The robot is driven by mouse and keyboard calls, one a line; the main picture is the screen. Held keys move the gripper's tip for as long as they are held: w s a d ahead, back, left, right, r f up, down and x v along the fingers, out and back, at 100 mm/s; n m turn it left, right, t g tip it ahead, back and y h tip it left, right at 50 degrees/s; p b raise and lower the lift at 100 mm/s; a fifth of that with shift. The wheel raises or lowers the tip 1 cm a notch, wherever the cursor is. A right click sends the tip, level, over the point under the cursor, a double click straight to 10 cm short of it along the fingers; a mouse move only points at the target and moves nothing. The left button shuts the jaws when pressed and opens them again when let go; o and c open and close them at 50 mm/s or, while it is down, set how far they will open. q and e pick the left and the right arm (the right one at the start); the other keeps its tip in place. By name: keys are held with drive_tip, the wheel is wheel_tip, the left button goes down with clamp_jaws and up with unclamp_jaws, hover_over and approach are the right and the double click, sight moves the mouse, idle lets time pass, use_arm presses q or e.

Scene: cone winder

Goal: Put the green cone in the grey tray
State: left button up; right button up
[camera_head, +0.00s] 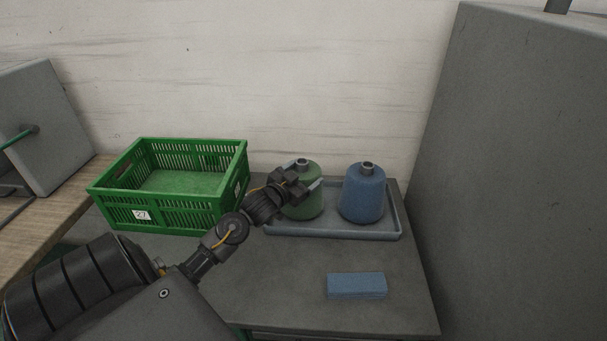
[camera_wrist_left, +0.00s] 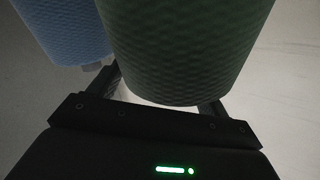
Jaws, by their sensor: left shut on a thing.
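The green cone (camera_head: 304,205) stands upright at the left end of the grey tray (camera_head: 338,232), seemingly inside its rim. My left gripper (camera_head: 304,184) is shut on the green cone, with a finger on either side of its upper part. The gripper and wrist hide part of the cone's left side. In the left wrist view the green cone (camera_wrist_left: 182,45) fills the space between the fingers. Whether its base touches the tray floor cannot be told. My right gripper is in neither view.
A blue cone (camera_head: 363,194) stands upright in the tray, right of the green one. A green crate (camera_head: 162,214) marked 27 stands left of the tray. A blue block (camera_head: 356,285) lies on the grey table (camera_head: 270,285) in front. A tall grey cabinet (camera_head: 520,180) bounds the right side.

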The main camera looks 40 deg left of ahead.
use_arm(q)
drive_tip(key=shift+r, duration=0.1)
drive_tip(key=o, duration=1.6)
drive_tip(key=shift+f, duration=0.2)
drive_tip(key=o, duration=0.4)
drive_tip(key=shift+r, duration=0.1)
drive_tip(key=shift+o, duration=0.2)
drive_tip(key=shift+r, duration=0.1)
drive_tip(key=shift+s, duration=0.4)
drive_tip(key=s+d+b, duration=0.1)
drive_tip(key=s, duration=1)
drive_tip(key=shift+r+b, duration=0.3)
drive_tip(key=shift+r, duration=0.05)
drive_tip(key=shift+s+d+r, duration=0.1)
